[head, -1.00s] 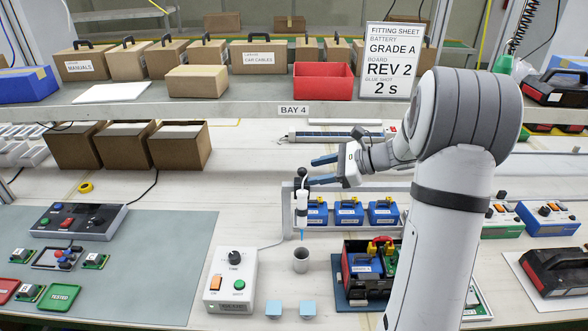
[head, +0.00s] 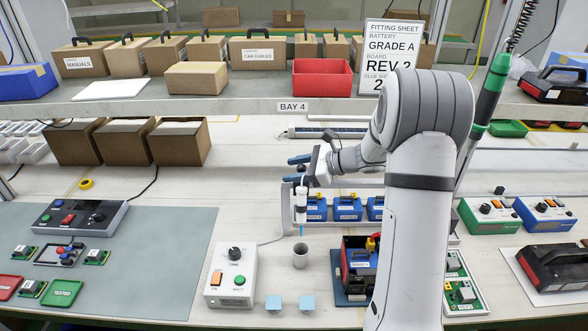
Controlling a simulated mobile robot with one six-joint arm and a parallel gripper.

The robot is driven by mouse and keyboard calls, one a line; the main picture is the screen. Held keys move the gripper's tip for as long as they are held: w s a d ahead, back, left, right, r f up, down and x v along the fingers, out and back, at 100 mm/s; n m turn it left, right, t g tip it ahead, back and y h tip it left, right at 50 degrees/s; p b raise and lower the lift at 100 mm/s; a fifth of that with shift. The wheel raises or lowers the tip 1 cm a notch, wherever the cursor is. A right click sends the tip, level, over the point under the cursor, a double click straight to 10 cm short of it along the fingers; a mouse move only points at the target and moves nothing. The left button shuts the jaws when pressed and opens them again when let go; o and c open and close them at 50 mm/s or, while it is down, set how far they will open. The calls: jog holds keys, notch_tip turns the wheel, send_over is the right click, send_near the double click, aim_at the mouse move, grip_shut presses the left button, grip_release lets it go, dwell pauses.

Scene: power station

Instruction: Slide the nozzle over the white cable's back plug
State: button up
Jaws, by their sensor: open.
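A white glue dispenser (head: 301,208) with a thin blue nozzle tip (head: 301,231) hangs upright on a stand over a small grey cup (head: 300,257). My gripper (head: 291,169) is open and empty, its blue fingers pointing left, near the top of the dispenser. I cannot tell whether they touch it. An open car unit (head: 352,262) with a blue battery and red parts stands right of the cup, partly hidden by my arm. I cannot make out the white cable or its back plug.
A control box (head: 231,272) with an orange switch and green button stands left of the cup. Blue batteries (head: 347,208) stand in a rack behind. A shelf edge (head: 240,110) crosses above. A green hanging tool (head: 490,95) is at right.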

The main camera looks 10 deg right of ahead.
grip_shut()
dwell(0.3)
